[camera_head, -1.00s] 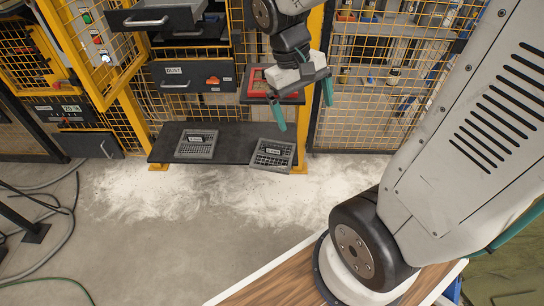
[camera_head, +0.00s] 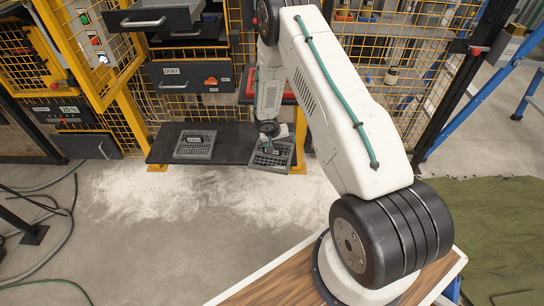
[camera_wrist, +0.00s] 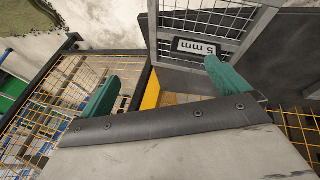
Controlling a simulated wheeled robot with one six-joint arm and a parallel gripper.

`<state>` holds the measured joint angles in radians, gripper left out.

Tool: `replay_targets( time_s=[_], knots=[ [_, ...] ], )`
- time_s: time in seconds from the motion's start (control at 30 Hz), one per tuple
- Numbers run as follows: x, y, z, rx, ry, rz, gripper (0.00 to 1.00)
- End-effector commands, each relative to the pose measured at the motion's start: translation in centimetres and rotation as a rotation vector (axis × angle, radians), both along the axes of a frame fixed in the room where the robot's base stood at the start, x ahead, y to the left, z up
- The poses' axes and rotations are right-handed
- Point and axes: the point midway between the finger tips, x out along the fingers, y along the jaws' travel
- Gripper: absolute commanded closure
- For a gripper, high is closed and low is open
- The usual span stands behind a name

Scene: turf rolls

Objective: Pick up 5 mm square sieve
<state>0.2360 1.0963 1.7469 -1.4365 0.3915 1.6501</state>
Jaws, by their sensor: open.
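The 5 mm square sieve (camera_wrist: 238,50) has a grey frame, a wire mesh and a white "5 mm" label (camera_wrist: 197,47); it runs out of the top of the wrist view. It appears to be the right-hand sieve (camera_head: 282,157) in the head view, lying at the right end of the dark shelf (camera_head: 233,150). My gripper (camera_wrist: 162,72) is open and empty. Its right teal finger overlaps the sieve near the label; whether it touches I cannot tell. Its left finger is clear of the sieve. In the head view my gripper (camera_head: 268,146) is over the right sieve, partly hidden by my arm.
A second square sieve (camera_head: 194,145) lies left on the same shelf. A red item (camera_head: 288,98) sits on a shelf above, partly hidden. Drawers, one labelled "DUST" (camera_head: 190,76), and yellow mesh fencing (camera_head: 120,75) stand close behind. White powder covers the floor in front.

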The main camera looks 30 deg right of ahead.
Motion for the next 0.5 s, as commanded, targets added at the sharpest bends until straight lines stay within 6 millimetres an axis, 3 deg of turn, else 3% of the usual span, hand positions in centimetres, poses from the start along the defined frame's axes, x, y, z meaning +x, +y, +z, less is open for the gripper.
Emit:
replay_targets(
  time_s=[0.07,0.2,0.37,0.5],
  knots=[
    [1.8,0.7,-1.9,0.062,-0.081,-0.042,0.0],
    [3.9,1.8,-2.5,0.155,-0.185,-0.137,0.0],
    [4.5,2.3,-2.8,0.203,-0.231,-0.215,0.0],
    [4.9,1.9,-4.1,0.209,-0.237,-0.23,0.0]
  ],
)
